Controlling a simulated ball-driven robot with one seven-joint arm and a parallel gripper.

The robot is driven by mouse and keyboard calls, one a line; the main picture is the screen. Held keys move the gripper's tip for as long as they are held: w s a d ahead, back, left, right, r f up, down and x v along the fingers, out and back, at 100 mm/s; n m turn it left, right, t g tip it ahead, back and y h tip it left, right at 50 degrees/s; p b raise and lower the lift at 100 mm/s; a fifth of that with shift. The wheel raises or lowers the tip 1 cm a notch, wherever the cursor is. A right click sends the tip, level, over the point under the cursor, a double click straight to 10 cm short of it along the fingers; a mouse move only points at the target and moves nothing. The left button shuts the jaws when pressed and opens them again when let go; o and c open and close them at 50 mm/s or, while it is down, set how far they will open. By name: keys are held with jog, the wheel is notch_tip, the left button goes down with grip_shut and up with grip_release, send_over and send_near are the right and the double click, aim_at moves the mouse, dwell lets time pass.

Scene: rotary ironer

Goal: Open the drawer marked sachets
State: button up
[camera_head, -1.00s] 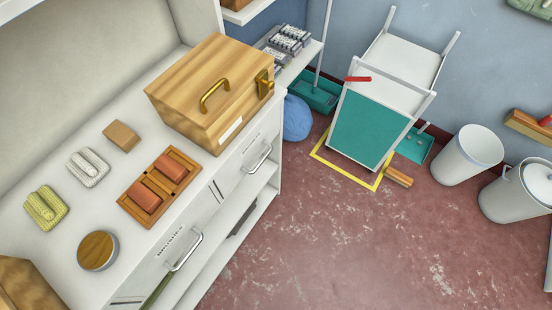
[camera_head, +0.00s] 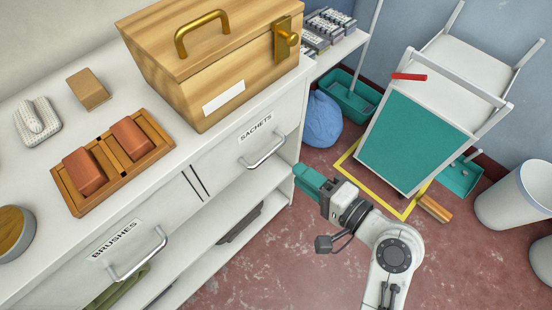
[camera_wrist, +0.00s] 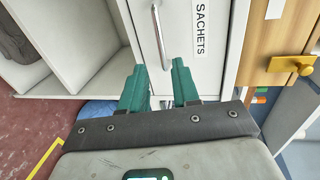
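The drawer marked SACHETS (camera_head: 226,158) is shut in the white cabinet, below the wooden box. Its silver bar handle (camera_head: 264,151) runs along the front under the label. In the wrist view the sachets drawer front (camera_wrist: 187,70) fills the middle, with the handle (camera_wrist: 160,38) upright just ahead of the fingers and left of the label. My gripper (camera_head: 300,176) has teal fingers and is to the right of and below the handle, apart from it. In the wrist view my gripper (camera_wrist: 160,82) has its two fingers spread with nothing between them.
The drawer marked BRUSHES (camera_head: 120,247) is beside it on the left, with open shelves below. A wooden box (camera_head: 215,60) and a tray of red blocks (camera_head: 62,183) are on the cabinet top. A blue bag (camera_head: 322,122) and a teal-panelled cart (camera_head: 415,145) stand to the right.

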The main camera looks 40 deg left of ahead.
aim_at(271, 155)
jog(key=b+x, duration=0.1)
jog(key=x, duration=0.9)
jog(key=shift+s+a, duration=0.1)
jog(key=shift+a, duration=0.25)
grip_shut()
